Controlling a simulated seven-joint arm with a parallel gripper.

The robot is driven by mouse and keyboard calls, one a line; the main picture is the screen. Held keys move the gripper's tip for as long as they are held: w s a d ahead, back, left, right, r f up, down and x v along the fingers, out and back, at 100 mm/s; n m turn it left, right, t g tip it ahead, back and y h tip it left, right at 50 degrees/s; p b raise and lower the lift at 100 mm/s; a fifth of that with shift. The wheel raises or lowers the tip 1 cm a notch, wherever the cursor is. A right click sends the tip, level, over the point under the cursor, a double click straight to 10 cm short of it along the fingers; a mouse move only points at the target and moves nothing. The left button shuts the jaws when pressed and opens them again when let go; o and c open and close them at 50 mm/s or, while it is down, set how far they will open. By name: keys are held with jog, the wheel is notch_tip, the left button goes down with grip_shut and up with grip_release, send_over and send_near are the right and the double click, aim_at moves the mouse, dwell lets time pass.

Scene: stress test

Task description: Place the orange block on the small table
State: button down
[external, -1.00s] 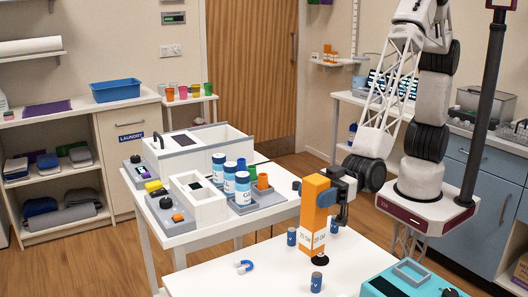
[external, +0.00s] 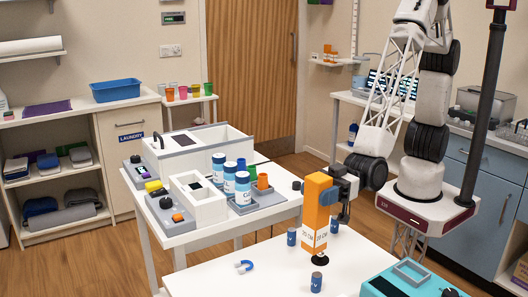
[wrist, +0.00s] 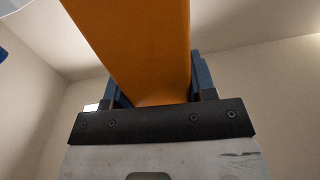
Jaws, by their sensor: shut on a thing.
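The orange block (external: 315,208) is tall and upright, with a white label band low on its side. My gripper (external: 338,197) is shut on it from the right, and its dark fingers show either side of the block (wrist: 140,45) in the wrist view. The block is over the front white table (external: 225,275); a black round piece (external: 320,260) shows just under it, and I cannot tell whether it belongs to the block. A little stand with coloured cups (external: 193,100) is at the back. Which table is the small one is not clear.
Blue cylinders (external: 316,282) stand around the block, close to it. A blue magnet (external: 244,266) lies to the left, and a teal device (external: 410,283) is at the right front. The second white table (external: 190,238) carries boxes, jars and an orange cup (external: 262,181).

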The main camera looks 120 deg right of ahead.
jog(key=shift+r, duration=0.15)
notch_tip(320, 180, up, 18)
jog(key=r, duration=0.1)
jog(key=w+d+h, duration=0.1)
jog(key=w+d, duration=0.2)
jog(key=d, duration=2.8)
jog(key=s+d+f+m, duration=0.1)
jog(key=s+d, duration=0.3)
jog(key=d, duration=0.8)
jog(key=s+d, duration=0.5)
jog(key=d, duration=0.8)
jog(key=shift+h, duration=0.4)
jog(key=shift+w+a+f, duration=0.15)
jog(key=shift+f, duration=1.1)
jog(key=shift+w+a+f, duration=0.1)
jog(key=shift+a+f, duration=0.05)
jog(key=shift+f, duration=1.2)
